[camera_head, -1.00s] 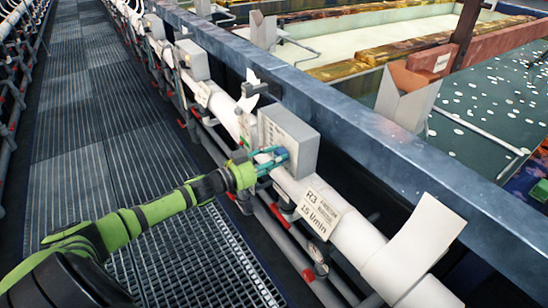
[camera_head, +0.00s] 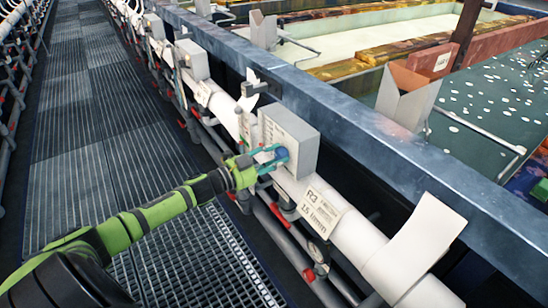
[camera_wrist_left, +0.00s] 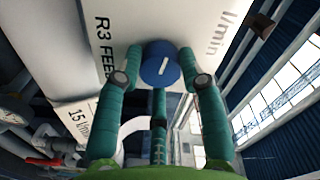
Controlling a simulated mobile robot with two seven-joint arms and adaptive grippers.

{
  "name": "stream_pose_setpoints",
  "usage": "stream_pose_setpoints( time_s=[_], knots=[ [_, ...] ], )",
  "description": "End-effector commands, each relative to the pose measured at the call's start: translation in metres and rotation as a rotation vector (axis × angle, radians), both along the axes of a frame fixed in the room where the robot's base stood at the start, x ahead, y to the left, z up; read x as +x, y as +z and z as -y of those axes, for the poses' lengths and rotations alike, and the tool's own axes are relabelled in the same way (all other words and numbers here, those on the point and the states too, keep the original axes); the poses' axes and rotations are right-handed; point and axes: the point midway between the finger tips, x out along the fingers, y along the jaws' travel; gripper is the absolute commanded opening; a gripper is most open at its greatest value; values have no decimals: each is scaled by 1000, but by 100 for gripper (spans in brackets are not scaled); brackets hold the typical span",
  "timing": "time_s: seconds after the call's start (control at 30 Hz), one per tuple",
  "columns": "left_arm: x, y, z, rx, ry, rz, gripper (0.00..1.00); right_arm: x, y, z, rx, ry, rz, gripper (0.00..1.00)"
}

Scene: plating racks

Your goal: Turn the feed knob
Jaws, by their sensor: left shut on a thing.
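The feed knob is a round blue knob with a white pointer line, on the face of a grey box (camera_head: 291,135). The knob (camera_wrist_left: 160,64) shows best in the left wrist view, between my fingertips; in the head view it is a small blue spot (camera_head: 282,154). The box face carries the print "R3 FEED" and "l/min". My left gripper (camera_head: 272,158) has teal fingers and is shut on the knob, one finger on each side. It also fills the lower part of the left wrist view (camera_wrist_left: 161,78). My right gripper is not in view.
A white pipe (camera_head: 354,238) with an "R3 15 l/min" label (camera_head: 320,208) runs below the box. A blue-grey beam (camera_head: 385,148) lies behind it. A grated walkway (camera_head: 92,125) is open at left. Thinner pipes with red fittings run beside the walkway.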

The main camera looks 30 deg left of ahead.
Motion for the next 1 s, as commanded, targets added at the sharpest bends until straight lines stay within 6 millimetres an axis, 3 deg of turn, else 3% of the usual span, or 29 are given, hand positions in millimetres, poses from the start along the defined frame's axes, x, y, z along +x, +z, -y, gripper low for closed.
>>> stream_pose_setpoints(
  time_s=[0.23,0.27,0.3,0.73,1.0],
  knots=[
    [1,2,0,-2,0,3,7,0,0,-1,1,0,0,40],
    [0,2,0,-2,0,3,47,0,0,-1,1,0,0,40],
    [0,2,0,-2,0,3,63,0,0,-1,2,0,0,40],
    [-4,0,-1,-2,0,-1,63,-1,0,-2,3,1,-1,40],
    [-36,-2,-14,-2,0,-5,63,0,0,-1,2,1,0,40]
  ],
)
